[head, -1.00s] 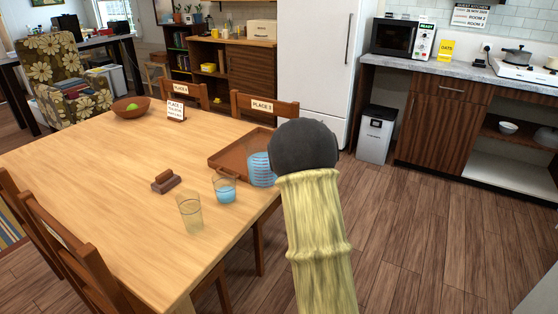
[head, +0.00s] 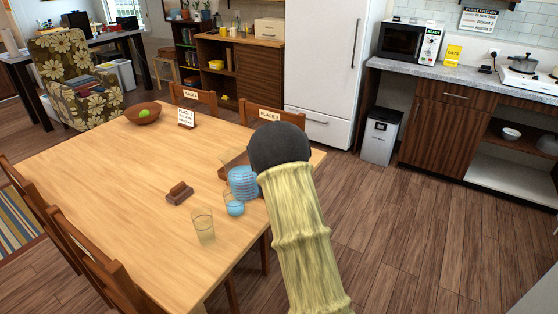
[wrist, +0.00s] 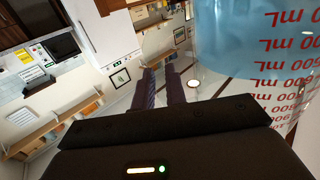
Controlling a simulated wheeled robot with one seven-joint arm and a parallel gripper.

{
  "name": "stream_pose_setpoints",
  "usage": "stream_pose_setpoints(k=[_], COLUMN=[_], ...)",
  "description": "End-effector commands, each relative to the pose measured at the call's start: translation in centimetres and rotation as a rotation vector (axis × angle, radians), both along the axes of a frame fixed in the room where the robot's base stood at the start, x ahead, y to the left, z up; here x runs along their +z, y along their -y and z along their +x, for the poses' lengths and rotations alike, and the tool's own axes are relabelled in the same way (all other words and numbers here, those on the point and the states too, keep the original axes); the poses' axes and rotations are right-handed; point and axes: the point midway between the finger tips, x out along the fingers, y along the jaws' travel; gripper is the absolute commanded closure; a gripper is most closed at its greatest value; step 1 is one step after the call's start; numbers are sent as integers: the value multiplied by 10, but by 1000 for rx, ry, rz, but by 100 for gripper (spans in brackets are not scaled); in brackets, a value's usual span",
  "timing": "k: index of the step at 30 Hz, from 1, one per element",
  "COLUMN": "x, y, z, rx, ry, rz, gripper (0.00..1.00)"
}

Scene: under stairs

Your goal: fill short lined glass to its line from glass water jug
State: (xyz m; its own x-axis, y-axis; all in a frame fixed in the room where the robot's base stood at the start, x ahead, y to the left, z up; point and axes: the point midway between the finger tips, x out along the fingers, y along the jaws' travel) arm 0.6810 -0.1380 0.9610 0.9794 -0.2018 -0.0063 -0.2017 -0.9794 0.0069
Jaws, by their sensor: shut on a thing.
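The jug (head: 243,181), clear with blue water and red volume marks, is above the table's right side in the head view. Its red mL marks fill the upper right of the wrist view (wrist: 285,70). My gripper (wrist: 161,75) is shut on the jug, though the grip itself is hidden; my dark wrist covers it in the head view. The short glass (head: 234,208) stands on the table with blue water in its lower part, just below the jug in the picture and partly overlapped by it. Its line is too small to make out.
A taller empty glass (head: 203,228) stands nearer, left of the short glass. A brown block (head: 179,194) lies farther left. A wooden tray (head: 229,168) is mostly hidden behind the jug. A bowl (head: 142,114) and place card (head: 186,118) stand at the table's far side.

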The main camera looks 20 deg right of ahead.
Motion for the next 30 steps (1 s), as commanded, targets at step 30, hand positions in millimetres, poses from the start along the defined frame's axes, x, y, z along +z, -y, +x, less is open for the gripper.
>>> stream_pose_setpoints(k=[30], x=[24], y=[-76], z=[-22], rx=[103], ry=[13], rz=[18], gripper=[100])
